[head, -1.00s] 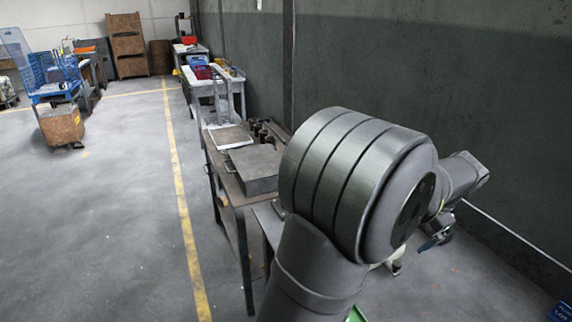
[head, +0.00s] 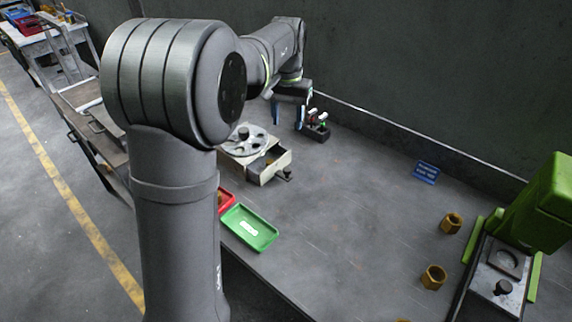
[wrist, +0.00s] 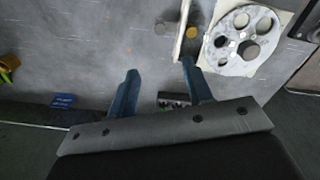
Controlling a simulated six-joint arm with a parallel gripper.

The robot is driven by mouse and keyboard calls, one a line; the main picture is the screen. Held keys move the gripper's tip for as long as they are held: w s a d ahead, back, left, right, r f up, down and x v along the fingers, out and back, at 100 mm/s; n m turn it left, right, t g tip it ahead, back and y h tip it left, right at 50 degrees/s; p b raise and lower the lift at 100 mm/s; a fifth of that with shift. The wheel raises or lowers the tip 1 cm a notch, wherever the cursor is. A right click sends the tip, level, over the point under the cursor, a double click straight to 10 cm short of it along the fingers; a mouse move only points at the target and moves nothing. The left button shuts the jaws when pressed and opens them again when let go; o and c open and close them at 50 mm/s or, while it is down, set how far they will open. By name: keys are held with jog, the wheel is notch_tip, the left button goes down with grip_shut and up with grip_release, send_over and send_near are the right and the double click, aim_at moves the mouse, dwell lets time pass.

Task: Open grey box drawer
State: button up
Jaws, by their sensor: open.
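The grey box (head: 236,158) stands on the table in the head view, with a round holed disc (head: 250,138) on top. Its drawer (head: 272,170) appears partly out, with a dark knob (head: 285,175) on the front. In the wrist view the disc (wrist: 226,66) is at upper right, with the drawer (wrist: 180,40) left of it and a brass round piece (wrist: 191,32) in it. My gripper (head: 305,122) is behind the box, apart from the knob. In the wrist view my gripper (wrist: 160,68) has its blue fingers spread and nothing between them.
A small black rack (head: 318,134) with coloured items is beside my gripper. A green tray (head: 248,228) and a red tray (head: 226,196) lie in front of the box. Brass nuts (head: 452,223) and a green press (head: 545,205) stand at right. The middle table is clear.

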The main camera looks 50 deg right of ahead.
aim_at(287, 169)
notch_tip(287, 169, down, 17)
jog(key=shift+r, duration=0.1)
dwell(0.3)
grip_shut()
